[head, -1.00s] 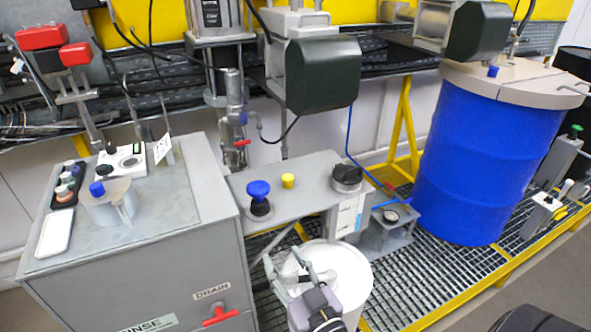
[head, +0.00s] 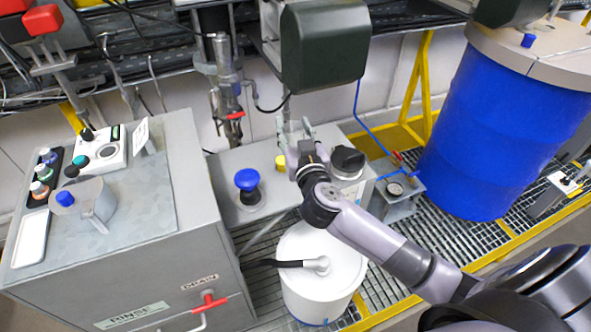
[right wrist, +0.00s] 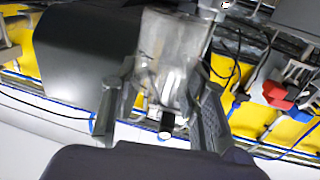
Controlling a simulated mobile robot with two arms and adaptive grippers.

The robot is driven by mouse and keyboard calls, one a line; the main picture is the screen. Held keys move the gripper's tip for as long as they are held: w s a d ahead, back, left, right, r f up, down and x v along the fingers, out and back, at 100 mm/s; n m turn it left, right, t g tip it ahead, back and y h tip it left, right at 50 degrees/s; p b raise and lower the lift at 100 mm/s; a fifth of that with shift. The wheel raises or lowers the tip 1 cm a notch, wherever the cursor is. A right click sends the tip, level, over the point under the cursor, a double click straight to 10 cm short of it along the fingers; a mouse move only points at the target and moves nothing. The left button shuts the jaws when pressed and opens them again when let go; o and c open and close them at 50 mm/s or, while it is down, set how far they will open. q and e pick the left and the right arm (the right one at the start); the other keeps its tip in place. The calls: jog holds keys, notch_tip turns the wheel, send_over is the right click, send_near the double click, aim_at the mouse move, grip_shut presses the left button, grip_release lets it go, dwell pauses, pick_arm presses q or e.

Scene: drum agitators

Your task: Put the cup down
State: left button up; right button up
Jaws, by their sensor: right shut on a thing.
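A clear, see-through cup (right wrist: 168,65) sits between the two fingers of my right gripper (right wrist: 160,110) in the right wrist view. The gripper is shut on it. In the head view my right gripper (head: 297,135) is raised over the grey bench, between the blue knob and the dark green motor box. The cup is hard to make out there. My left gripper is not in view.
A grey bench with a blue knob (head: 247,184), yellow cap (head: 281,163) and black knob (head: 347,160) lies below my right arm. A white bucket (head: 322,262) stands in front. A dark green motor box (head: 326,45) hangs behind. A rinse cabinet (head: 150,262) stands left, a blue drum (head: 490,130) right.

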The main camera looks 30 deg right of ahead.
notch_tip(320, 180, down, 16)
jog(key=b, duration=0.6)
jog(key=shift+f, duration=0.4)
jog(key=shift+f, duration=0.15)
jog(key=o, duration=0.8)
jog(key=shift+o, duration=0.2)
